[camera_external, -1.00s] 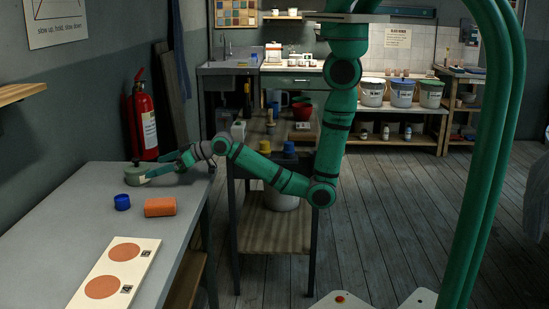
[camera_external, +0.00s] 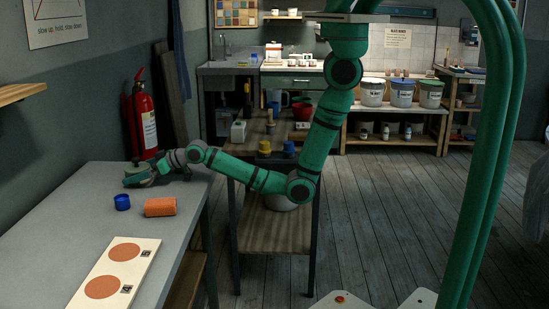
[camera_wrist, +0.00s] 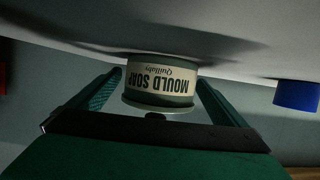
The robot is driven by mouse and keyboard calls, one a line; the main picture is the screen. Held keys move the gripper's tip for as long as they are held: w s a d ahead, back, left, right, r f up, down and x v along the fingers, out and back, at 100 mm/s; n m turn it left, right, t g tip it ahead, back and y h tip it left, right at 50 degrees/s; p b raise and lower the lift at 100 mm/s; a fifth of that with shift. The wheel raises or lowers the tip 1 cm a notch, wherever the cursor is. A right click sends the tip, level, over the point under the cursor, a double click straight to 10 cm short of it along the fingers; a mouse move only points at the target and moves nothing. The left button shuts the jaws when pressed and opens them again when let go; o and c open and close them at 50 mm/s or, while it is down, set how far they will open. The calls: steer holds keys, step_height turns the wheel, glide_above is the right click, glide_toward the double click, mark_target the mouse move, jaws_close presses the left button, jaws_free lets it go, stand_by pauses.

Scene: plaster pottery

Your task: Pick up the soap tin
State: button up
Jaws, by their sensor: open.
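The soap tin (camera_wrist: 160,84) is a green tin with a cream label reading "MOULD SOAP", upside down in the wrist view. It stands on the grey table (camera_external: 75,235), near its far edge. My gripper (camera_wrist: 158,85) is open, with one finger on each side of the tin. A thin gap shows at either side, wider on the left, so the fingers do not appear closed on it. In the external view my gripper (camera_external: 133,177) is low over the table and hides most of the tin.
A cream board with two orange discs (camera_external: 117,270) lies further front. A red fire extinguisher (camera_external: 145,120) is behind the table.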

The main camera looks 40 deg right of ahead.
steer(key=shift+r, duration=0.15)
steer(key=c, duration=2.2)
